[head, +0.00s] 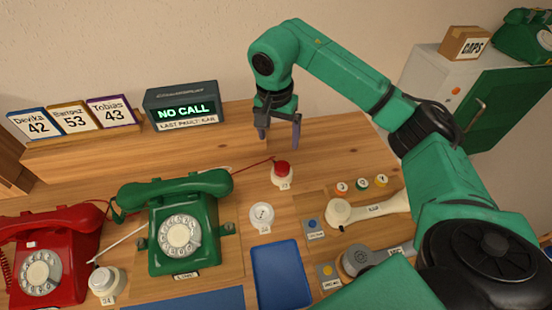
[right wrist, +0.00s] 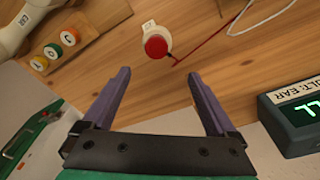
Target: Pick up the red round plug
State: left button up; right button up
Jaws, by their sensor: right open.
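The red round plug (head: 283,168) sits on a white round base on the wooden desk, right of the green phone, with a small label in front of it. A red cord runs from it to the left. In the right wrist view the red plug (right wrist: 156,46) lies beyond the fingertips, roughly between their lines. My right gripper (head: 280,138) is open and empty, its purple fingers pointing down above and behind the plug, not touching it. The right gripper's two fingers (right wrist: 158,80) show wide apart in the wrist view. My left gripper is not in view.
A green phone (head: 180,240) and a red phone (head: 45,265) stand at left. A white round piece (head: 262,215) and a blue tray (head: 280,275) lie in front. Small coloured buttons (head: 362,184) and a cream handset-like piece (head: 370,208) are at right. The NO CALL display (head: 182,107) stands behind.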

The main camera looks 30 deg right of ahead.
send_near(282, 166)
jog(key=shift+s+f+p, duration=0.15)
jog(key=shift+f+p, duration=0.25)
jog(key=shift+f, duration=0.05)
jog(key=f, duration=0.2)
jog(key=f+p, duration=0.1)
jog(key=f, duration=0.1)
jog(key=f+p, duration=0.1)
jog(key=f, duration=0.2)
jog(key=shift+w+d, duration=0.3)
jog(key=shift+d, duration=0.05)
jog(key=shift+w+f, duration=0.1)
jog(key=shift+f, duration=0.2)
jog(key=c, duration=1.3)
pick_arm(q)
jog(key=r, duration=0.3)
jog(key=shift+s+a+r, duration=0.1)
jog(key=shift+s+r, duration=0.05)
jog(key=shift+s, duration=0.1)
pick_arm(e)
jog(key=shift+r, duration=0.1)
